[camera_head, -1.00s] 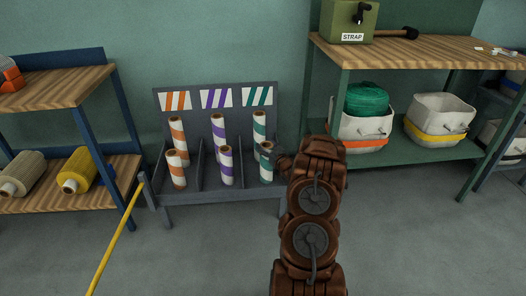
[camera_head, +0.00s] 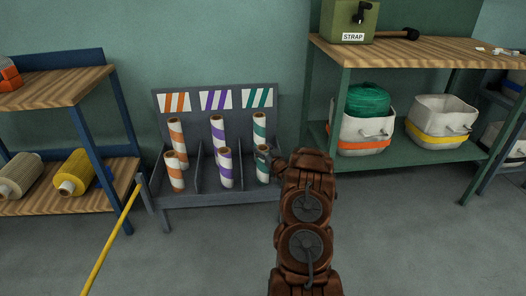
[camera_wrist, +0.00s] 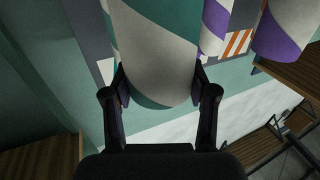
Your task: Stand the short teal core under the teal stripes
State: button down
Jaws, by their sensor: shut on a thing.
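The short teal core (camera_head: 262,168), white with teal spiral stripes, is upright in the front of the rack's right bay. My gripper (camera_head: 266,157) reaches it from the right and is shut on it near its upper part. In the wrist view the core (camera_wrist: 155,50) fills the space between the two fingers of my gripper (camera_wrist: 160,92). The teal stripes (camera_head: 259,98) are on the right sign of the rack's back panel, above this bay. A taller teal core (camera_head: 259,127) stands behind the short one. I cannot tell whether the held core's foot touches the rack floor.
The grey rack (camera_head: 222,200) has dividers between its bays. Orange cores (camera_head: 174,172) stand in the left bay, purple cores (camera_head: 225,169) in the middle. A yellow pole (camera_head: 112,238) leans at the left front. A green shelf (camera_head: 410,154) with bins stands right. The floor ahead is clear.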

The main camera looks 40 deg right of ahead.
jog(key=shift+c, duration=1.6)
grip_release()
jog(key=shift+s+r, duration=0.1)
jog(key=shift+s, duration=0.2)
jog(key=p+v, duration=0.3)
jog(key=v, duration=0.8)
jog(key=shift+s+p, duration=0.2)
jog(key=shift+p, duration=0.1)
